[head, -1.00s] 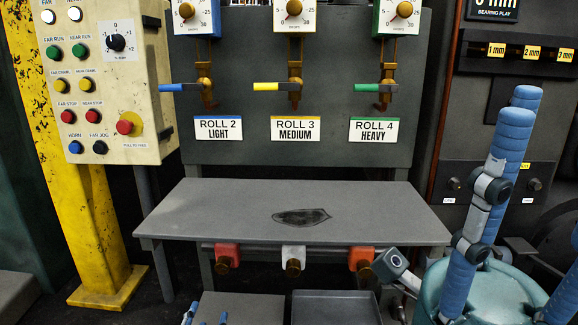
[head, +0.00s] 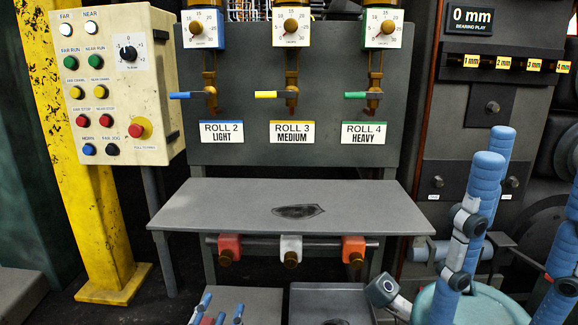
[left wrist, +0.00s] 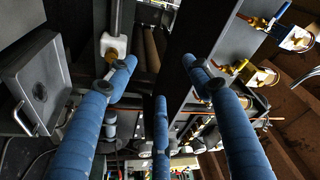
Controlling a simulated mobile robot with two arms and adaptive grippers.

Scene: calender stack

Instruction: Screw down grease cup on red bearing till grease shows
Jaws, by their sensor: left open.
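A red bearing block (head: 230,241) hangs on the rail under the grey shelf, at its left. A round brown grease cup (head: 226,258) points down from it. No grease is discernible there. A white block (left wrist: 115,46) with a brass-coloured part shows behind the left finger there.
A white bearing (head: 291,246) and an orange-red bearing (head: 353,245) hang farther right on the rail. The grey shelf (head: 210,205) lies above, with a dark patch. Two grey trays (head: 335,298) stand below. Blue-wrapped jointed parts crowd the lower right.

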